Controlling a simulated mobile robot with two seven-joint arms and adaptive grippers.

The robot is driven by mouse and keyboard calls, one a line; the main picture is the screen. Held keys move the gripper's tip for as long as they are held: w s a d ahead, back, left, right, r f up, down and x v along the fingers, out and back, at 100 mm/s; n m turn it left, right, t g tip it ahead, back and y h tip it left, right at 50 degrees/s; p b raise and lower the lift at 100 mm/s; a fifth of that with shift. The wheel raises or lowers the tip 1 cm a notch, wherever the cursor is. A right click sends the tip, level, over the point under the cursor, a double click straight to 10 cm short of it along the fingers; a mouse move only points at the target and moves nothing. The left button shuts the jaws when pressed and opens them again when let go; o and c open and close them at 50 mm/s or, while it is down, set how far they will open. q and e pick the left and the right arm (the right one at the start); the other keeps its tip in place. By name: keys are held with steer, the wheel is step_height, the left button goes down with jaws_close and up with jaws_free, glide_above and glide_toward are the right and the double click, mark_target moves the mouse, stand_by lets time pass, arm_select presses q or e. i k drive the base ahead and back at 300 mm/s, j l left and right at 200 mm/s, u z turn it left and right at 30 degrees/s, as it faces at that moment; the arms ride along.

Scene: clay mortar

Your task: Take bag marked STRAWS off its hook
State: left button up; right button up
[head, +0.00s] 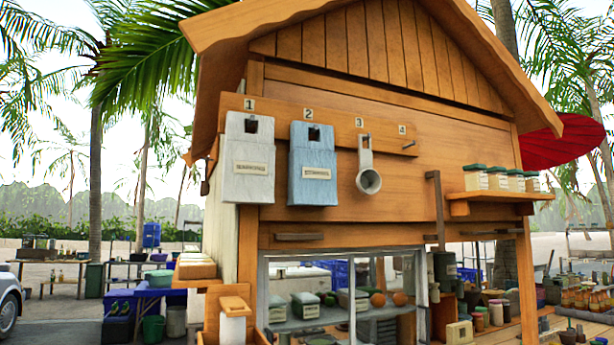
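A white bag (249,160) hangs from hook 1 on the wooden hook rail (340,123) at the front of the kiosk. A light blue bag (312,166) hangs beside it from hook 2. Each bag has a slot near its top and a small pale label; the lettering is too small to read, so I cannot tell which is marked STRAWS. A pale scoop (367,180) hangs cup down from hook 3. Hook 4 (409,144) is a bare peg. Neither of my grippers shows.
A shelf (491,197) at right holds several green-lidded jars. Below the bags is a glass-fronted cabinet (340,258) with containers. The space before the bags looks clear.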

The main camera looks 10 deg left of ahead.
mark_target(312, 165)
steer(key=k+u, duration=0.15)
steer(key=u, duration=1.1)
steer(key=l+u, duration=0.4)
steer(key=l, duration=0.45)
steer(key=k+l, duration=0.1)
steer(key=l, duration=1.25)
steer(key=k+l, duration=0.15)
steer(key=l, duration=0.5)
